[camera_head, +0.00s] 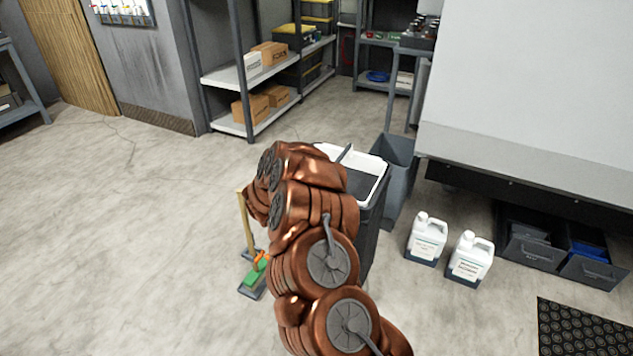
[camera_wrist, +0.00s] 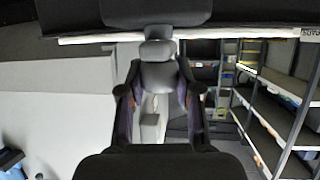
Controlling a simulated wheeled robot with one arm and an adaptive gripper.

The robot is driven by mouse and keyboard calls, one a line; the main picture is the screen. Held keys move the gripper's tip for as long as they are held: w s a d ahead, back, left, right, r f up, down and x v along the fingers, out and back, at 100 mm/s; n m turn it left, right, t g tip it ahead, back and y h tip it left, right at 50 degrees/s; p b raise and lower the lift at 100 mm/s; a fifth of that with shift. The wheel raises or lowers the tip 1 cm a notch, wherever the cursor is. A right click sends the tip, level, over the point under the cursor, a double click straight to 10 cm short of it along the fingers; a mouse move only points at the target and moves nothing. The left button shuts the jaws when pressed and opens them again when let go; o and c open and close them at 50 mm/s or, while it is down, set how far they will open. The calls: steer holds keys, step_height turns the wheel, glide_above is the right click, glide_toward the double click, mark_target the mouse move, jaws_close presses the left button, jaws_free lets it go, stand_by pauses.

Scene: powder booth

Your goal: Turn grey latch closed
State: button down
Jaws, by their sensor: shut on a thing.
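In the wrist view, a grey rounded piece that looks like the grey latch (camera_wrist: 158,73) hangs on a short stem from a dark panel (camera_wrist: 80,17) across the top. My gripper (camera_wrist: 160,86) has its two dark fingers on either side of this piece, and they are shut on it. Whether the latch is turned open or closed I cannot tell. In the head view, my copper-coloured arm covers the middle of the picture. My gripper and the latch are hidden there.
In the head view, a dark bin with a white rim (camera_head: 370,163) stands close by my arm. Two white jugs (camera_head: 427,238) (camera_head: 469,257) and drawers (camera_head: 530,245) are at right. A broom (camera_head: 245,222) is left of my arm. The left floor is clear.

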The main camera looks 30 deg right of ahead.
steer(key=shift+m+g+p, duration=0.5)
steer(key=shift+p, duration=0.25)
steer(key=c, duration=0.8)
jaws_free()
steer(key=shift+o, duration=0.2)
steer(key=v, duration=1.2)
steer(key=shift+f, duration=0.1)
